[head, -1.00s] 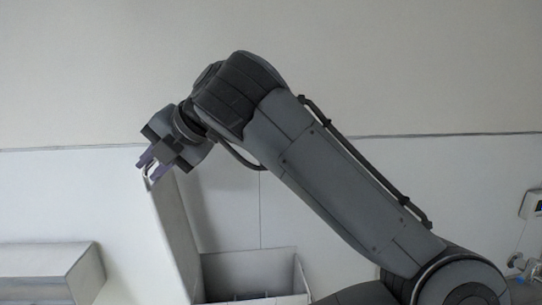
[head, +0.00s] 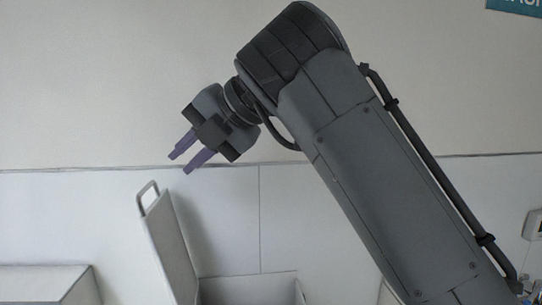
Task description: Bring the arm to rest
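The lid stands steeply at the left side of an open white box (head: 248,286). The bottom of the view cuts off the box and its inside is hidden. My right gripper is not in view.
Another white box or ledge (head: 45,282) is at the lower left. A pale wall with a panel seam stands behind. A small white device (head: 534,224) is at the right edge, and part of a teal sign (head: 517,6) shows at top right. Open space surrounds the gripper.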

